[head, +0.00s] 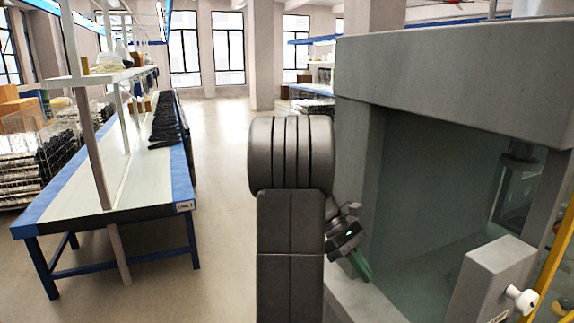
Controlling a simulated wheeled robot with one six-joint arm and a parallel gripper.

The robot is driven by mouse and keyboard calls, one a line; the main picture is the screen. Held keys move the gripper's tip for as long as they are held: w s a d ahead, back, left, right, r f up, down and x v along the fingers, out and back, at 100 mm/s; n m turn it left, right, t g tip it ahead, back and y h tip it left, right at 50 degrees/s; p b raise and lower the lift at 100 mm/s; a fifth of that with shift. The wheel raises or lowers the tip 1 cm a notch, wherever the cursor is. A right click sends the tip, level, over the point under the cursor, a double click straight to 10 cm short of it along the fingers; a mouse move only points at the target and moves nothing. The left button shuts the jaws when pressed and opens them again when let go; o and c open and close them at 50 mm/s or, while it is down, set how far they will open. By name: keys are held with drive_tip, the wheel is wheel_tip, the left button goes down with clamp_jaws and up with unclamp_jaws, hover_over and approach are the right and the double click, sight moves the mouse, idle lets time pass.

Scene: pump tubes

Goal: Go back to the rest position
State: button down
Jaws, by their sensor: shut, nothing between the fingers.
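My dark arm rises in the middle of the head view. My gripper (361,268) shows to the right of the arm, pointing down and to the right, with a small green light on its black body. Its greenish fingers are shut, with nothing seen between them. It is in front of the left edge of a large grey cabinet (440,80), near the cabinet's opening. My arm partly hides the gripper's wrist. No pump tube can be made out.
The grey cabinet fills the right side, with a light grey box with a white knob (495,280) at its front. A long blue-edged workbench (100,190) with shelves stands at the left. Open floor (215,180) lies between them. Wire racks stand at far left.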

drive_tip(key=v, duration=0.4)
drive_tip(key=shift+w+a+r, duration=0.15)
drive_tip(key=shift+r, duration=0.2)
